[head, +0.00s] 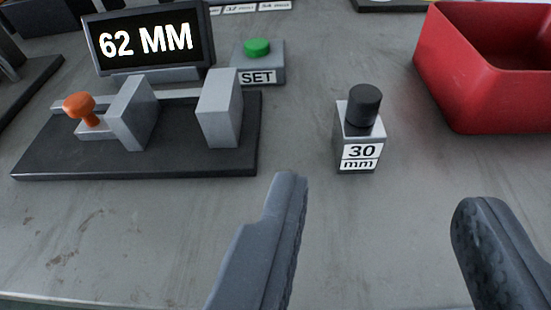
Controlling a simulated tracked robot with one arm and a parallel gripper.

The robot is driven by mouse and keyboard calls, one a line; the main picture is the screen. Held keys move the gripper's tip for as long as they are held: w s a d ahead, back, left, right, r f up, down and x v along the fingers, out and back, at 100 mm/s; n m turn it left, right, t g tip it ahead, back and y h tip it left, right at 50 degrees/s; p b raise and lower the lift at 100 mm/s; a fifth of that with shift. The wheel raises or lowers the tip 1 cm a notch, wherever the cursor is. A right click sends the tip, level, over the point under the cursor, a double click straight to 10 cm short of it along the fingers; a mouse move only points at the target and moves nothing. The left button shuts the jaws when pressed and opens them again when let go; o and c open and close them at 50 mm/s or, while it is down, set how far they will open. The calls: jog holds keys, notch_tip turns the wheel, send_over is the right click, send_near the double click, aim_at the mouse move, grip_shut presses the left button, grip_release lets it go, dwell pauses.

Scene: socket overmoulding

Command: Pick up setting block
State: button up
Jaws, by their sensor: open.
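The setting block (344,136) stands upright on the grey table. It is a small grey metal block with a black round knob (364,105) on top and a white label reading 30 mm on its front. My gripper (378,205) is open and empty, its two fingers apart at the bottom of the head view. The block stands beyond the fingertips, between them from left to right, a little nearer the left finger's line. Nothing hides the block.
A dark fixture (190,163) with two grey jaws and an orange knob (80,105) sits left. Behind it a display (150,40) reads 62 MM, beside a green SET button (257,47). A red bin (470,90) stands right. The table around the block is clear.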

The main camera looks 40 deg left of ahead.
aim_at(367, 102)
jog(key=b+x, duration=0.1)
jog(key=x, duration=0.7)
jog(key=shift+s+f, duration=0.1)
jog(key=shift+b+x, duration=0.55)
jog(key=shift+x, duration=2.35)
jog(key=shift+d, duration=0.2)
grip_shut()
